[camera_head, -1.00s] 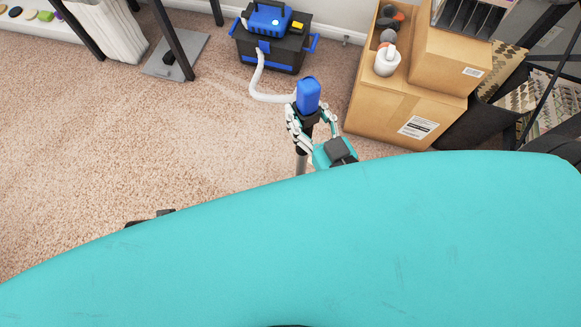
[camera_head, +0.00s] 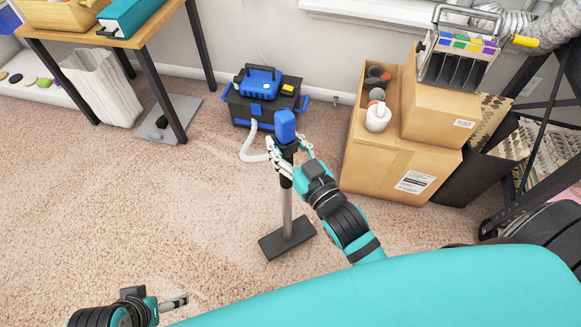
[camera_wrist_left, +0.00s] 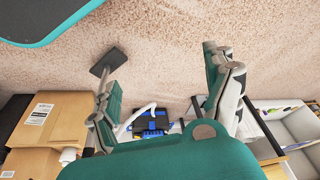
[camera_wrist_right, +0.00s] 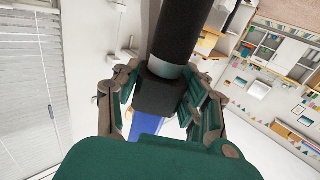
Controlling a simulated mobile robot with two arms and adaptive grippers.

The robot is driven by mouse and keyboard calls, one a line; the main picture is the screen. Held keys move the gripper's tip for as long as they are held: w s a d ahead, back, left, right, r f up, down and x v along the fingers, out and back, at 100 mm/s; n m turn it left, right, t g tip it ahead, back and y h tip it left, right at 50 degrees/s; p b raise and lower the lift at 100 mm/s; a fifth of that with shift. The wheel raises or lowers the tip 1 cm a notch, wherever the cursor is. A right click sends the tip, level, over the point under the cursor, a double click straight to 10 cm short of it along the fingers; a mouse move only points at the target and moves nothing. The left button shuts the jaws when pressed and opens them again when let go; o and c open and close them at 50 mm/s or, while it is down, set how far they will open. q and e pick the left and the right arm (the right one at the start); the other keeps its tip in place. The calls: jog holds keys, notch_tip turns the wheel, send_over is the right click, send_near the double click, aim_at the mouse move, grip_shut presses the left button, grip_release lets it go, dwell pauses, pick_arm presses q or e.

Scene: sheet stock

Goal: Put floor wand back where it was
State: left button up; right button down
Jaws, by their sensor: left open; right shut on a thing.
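The floor wand (camera_head: 287,208) stands nearly upright on the carpet in the head view, with a blue top, a grey tube and a flat dark floor head. My right gripper (camera_head: 288,150) is shut on it just below the blue top. The right wrist view shows the wand's dark shaft (camera_wrist_right: 180,35) running between the fingers. A white hose runs from the wand to the blue and black vacuum (camera_head: 265,98) by the wall. My left gripper (camera_head: 168,304) is open and empty at the lower left, above the carpet. The wand's floor head (camera_wrist_left: 108,62) also shows in the left wrist view.
Carpet left of the wand is clear.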

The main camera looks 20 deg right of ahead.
pick_arm(q)
jog(key=w+d+t+h+b, duration=0.1)
jog(key=w+d+t+b, duration=0.1)
jog(key=w, duration=0.5)
jog(key=shift+r+t, duration=0.45)
jog(key=shift+t, duration=0.45)
pick_arm(e)
jog(key=w+f, duration=0.3)
jog(key=w, duration=0.2)
jog(key=shift+d+f, duration=0.25)
jog(key=shift+d, duration=0.15)
pick_arm(q)
jog(key=shift+d, duration=0.1)
pick_arm(e)
jog(key=shift+f, duration=0.1)
jog(key=c, duration=0.7)
grip_release()
jog(key=shift+f, duration=0.25)
jog(key=shift+r, duration=0.15)
